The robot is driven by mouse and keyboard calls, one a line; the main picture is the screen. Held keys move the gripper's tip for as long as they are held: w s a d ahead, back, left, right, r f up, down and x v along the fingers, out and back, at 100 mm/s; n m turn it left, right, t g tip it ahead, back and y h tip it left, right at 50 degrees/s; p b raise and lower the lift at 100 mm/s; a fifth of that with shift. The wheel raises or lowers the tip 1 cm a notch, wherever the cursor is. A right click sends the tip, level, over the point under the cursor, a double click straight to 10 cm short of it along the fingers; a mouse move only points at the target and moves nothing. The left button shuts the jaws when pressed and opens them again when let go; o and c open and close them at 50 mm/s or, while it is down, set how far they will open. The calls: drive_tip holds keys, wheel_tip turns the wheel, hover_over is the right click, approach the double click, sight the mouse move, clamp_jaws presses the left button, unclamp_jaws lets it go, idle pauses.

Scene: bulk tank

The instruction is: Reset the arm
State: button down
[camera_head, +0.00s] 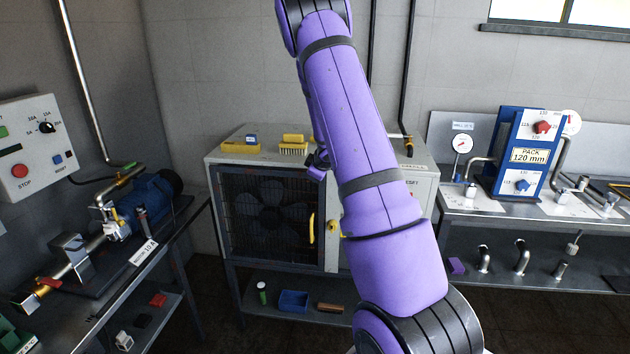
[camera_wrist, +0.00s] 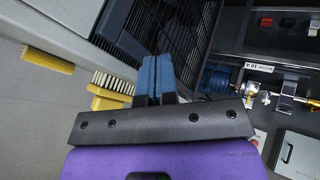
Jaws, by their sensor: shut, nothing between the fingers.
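My purple arm rises from the bottom right of the head view and bends at the top, in front of the grey cabinet (camera_head: 222,200). My gripper (camera_wrist: 154,62) shows in the wrist view as two blue fingers side by side, shut with nothing between them. The fingers point toward the dark slatted grille of the cabinet, which appears tilted in that view. A yellow-backed brush (camera_wrist: 110,90) with pale bristles lies to the left of the fingers, apart from them. In the head view the gripper is mostly hidden behind my arm.
The cabinet top holds a yellow block (camera_head: 240,147) and the brush (camera_head: 293,146). A blue pump (camera_head: 150,195) stands on the left bench under a control box (camera_head: 32,148). A blue gauge panel (camera_head: 525,155) stands on the right bench. A blue bin (camera_head: 293,301) is on the low shelf.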

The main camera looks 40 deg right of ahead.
drive_tip(key=v, duration=0.6)
drive_tip(key=shift+s, duration=0.1)
